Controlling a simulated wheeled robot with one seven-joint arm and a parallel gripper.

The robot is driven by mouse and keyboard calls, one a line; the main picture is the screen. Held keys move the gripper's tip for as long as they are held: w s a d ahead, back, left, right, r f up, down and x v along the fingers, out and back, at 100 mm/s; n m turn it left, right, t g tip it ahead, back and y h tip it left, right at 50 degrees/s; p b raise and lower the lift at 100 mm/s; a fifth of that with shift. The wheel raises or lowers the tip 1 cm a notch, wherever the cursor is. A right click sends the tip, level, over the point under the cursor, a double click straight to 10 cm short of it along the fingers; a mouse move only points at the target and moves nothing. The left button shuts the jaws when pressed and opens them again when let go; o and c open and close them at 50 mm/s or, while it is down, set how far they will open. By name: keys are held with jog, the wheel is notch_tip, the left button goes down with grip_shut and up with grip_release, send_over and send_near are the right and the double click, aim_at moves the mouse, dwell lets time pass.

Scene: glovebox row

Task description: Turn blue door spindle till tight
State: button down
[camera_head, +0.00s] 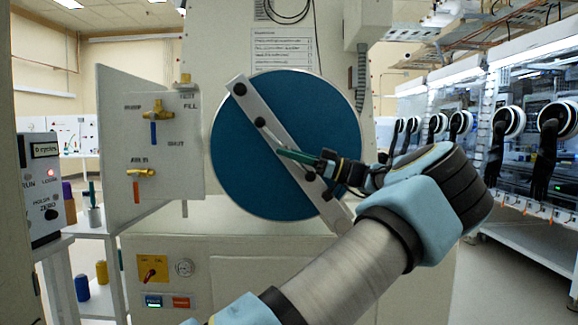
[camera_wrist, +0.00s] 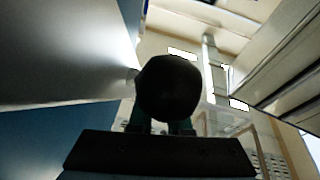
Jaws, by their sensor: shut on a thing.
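The round blue door (camera_head: 235,165) is on the front of the pale cabinet, with a pale metal bar (camera_head: 241,92) slanting across it from upper left to lower right. The spindle handle (camera_head: 272,134) crosses the bar near the door's middle, slanted the same way, with a dark knob (camera_head: 260,122) at its upper end. My gripper (camera_head: 288,153) comes in from the right and is shut on the spindle handle near the door's middle. In the wrist view a dark round knob (camera_wrist: 168,88) stands at the fingers and hides their tips. The exact contact is hidden.
A valve panel (camera_head: 150,130) with brass valves stands left of the door. Further left are a control box (camera_head: 42,185) and a shelf with small coloured cylinders. Below the door is a yellow switch plate (camera_head: 152,269). Gloveboxes (camera_head: 530,120) line the right, with open floor before them.

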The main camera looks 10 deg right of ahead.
jog(key=shift+a+b, duration=0.1)
jog(key=shift+b, duration=0.2)
jog(key=shift+f+y, duration=0.1)
jog(key=shift+y, duration=0.2)
jog(key=c, duration=0.9)
grip_release()
jog(key=shift+o, duration=0.2)
jog(key=b+v, duration=0.1)
jog(key=v, duration=0.9)
jog(key=shift+d+b, duration=0.35)
jog(key=shift+s+f, duration=0.1)
jog(key=shift+s, duration=0.05)
